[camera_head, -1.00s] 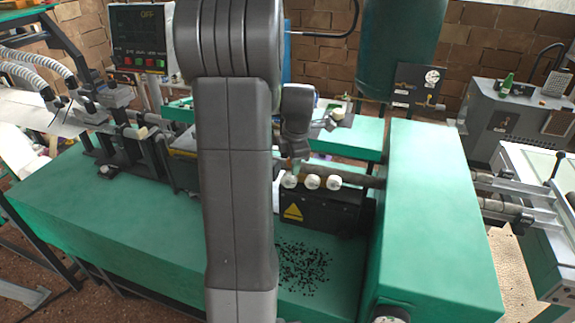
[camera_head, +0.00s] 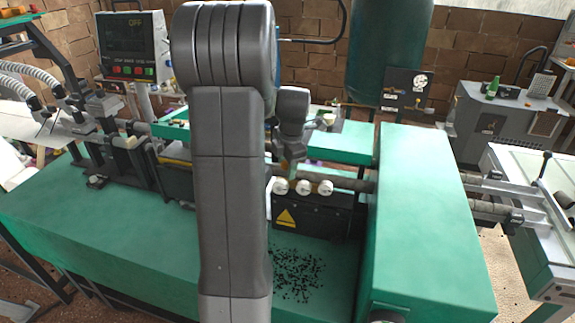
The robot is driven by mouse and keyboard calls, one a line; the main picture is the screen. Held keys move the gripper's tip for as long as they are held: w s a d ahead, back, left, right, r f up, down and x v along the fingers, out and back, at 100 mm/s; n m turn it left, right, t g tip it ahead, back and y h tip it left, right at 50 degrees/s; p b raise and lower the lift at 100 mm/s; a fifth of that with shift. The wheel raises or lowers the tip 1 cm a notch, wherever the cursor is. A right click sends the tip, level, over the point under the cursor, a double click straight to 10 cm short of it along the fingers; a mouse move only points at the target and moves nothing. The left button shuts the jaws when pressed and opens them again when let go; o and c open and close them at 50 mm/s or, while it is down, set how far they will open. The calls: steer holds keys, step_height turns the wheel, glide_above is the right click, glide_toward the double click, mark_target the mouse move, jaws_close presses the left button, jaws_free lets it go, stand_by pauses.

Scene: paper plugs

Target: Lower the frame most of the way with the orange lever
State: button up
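My arm rises through the middle of the view and hides part of the green machine (camera_head: 120,225). Its wrist reaches over the back of the machine, behind the white plugs. My gripper (camera_head: 288,166) seems to point down just behind the plugs; its fingers are too small and hidden to read. A small orange patch (camera_head: 289,160) shows there, perhaps the orange lever; I cannot tell whether the gripper touches it. Several white round plugs (camera_head: 303,187) sit along the top of a black block (camera_head: 325,222) with a yellow warning triangle. I cannot make out the frame clearly.
A control panel (camera_head: 133,45) reading OFF stands at the back left. A tall green housing (camera_head: 425,225) closes off the right. Black bits (camera_head: 297,275) lie on the green top in front of the block. A grey cabinet (camera_head: 505,120) stands at the right.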

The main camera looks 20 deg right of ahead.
stand_by(0.3)
step_height(320, 180, up, 14)
steer(key=s+b, duration=0.1)
steer(key=s, duration=0.1)
steer(key=shift+s+d+f, duration=0.2)
steer(key=shift+s+f, duration=0.05)
steer(key=shift+s, duration=0.1)
steer(key=f, duration=0.4)
steer(key=w+f, duration=0.1)
steer(key=f, duration=0.3)
steer(key=w+f+p, duration=0.1)
steer(key=f, duration=0.3)
steer(key=shift+w+a+f, duration=0.15)
steer(key=shift+w+f, duration=0.05)
steer(key=shift+f, duration=0.15)
steer(key=shift+a+f, duration=0.1)
steer(key=shift+f, duration=0.4)
steer(key=shift+r, duration=0.2)
